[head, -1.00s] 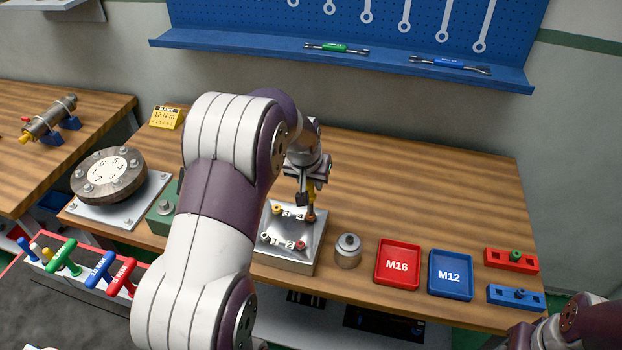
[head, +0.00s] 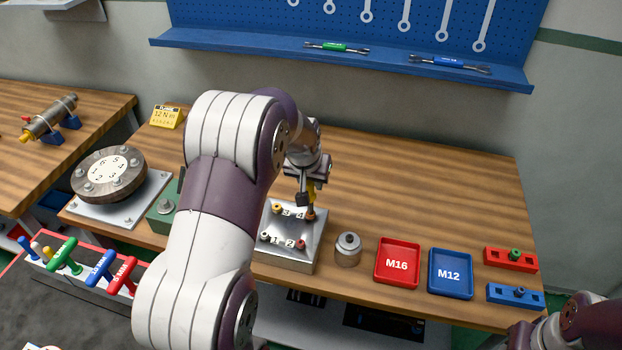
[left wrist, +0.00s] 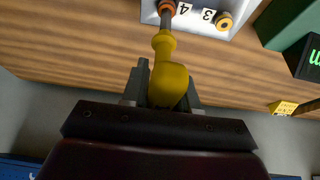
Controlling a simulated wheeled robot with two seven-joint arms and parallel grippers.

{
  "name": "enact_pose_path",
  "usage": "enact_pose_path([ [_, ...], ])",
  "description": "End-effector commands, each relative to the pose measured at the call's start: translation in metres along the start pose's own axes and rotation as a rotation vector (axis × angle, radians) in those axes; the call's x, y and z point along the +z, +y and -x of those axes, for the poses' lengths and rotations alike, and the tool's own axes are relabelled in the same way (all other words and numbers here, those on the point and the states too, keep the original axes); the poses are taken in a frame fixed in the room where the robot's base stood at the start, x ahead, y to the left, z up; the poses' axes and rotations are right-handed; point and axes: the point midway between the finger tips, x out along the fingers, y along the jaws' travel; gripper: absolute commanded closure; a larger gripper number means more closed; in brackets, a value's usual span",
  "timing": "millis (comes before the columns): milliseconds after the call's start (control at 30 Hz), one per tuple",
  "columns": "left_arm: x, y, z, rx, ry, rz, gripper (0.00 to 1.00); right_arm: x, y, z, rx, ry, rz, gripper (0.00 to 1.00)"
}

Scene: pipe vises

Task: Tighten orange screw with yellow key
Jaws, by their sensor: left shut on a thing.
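The metal block (head: 288,255) on the wooden bench has numbered screws. The orange screw (left wrist: 167,7) is beside number 4; in the head view it shows at the block's far right corner (head: 310,216). My left gripper (head: 307,197) is above this screw, shut on the yellow key (left wrist: 168,82). The key's shaft points at the orange screw and its tip meets the screw head; how deep it sits is hidden. A yellow-orange screw (left wrist: 225,22) is beside number 3. My right arm shows at the lower right corner, but its fingertips cannot be made out.
A grey cylinder (head: 348,250), red M16 tray (head: 397,285) and blue M12 tray (head: 450,296) stand right of the block. A round flange (head: 109,175) is at left. Coloured T-handle keys (head: 99,269) stand at front left. The bench behind the trays is clear.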

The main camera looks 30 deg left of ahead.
Motion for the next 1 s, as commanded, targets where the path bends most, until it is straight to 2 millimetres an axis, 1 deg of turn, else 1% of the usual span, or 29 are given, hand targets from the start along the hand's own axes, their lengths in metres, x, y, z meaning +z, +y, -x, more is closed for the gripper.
enact_pose_path([
  [33,0.003,0.0,-0.002,0.0,-0.008,0.0,1.0,0.0,0.0,-0.001,0.0,0.0,0.0,0.57],
  [133,0.004,0.0,-0.003,0.007,-0.01,-0.017,1.0,0.0,0.0,-0.001,0.0,0.0,0.0,0.57],
  [200,0.004,0.0,-0.003,0.033,-0.012,-0.075,1.0,0.0,0.0,-0.002,0.0,0.0,0.0,0.57],
  [300,0.007,0.0,-0.009,0.068,-0.011,-0.159,1.0,0.002,0.0,-0.017,0.0,0.0,0.0,0.57],
  [700,0.007,0.002,-0.008,0.183,-0.013,-0.428,1.0,0.006,0.0,-0.054,0.0,0.0,0.0,0.57],
  [833,0.006,0.003,-0.006,0.206,-0.014,-0.48,1.0,0.007,0.0,-0.057,0.0,0.0,0.0,0.57],
  [1000,0.006,0.003,-0.004,0.209,-0.016,-0.485,1.0,0.006,0.0,-0.055,0.0,0.0,0.0,0.57],
])
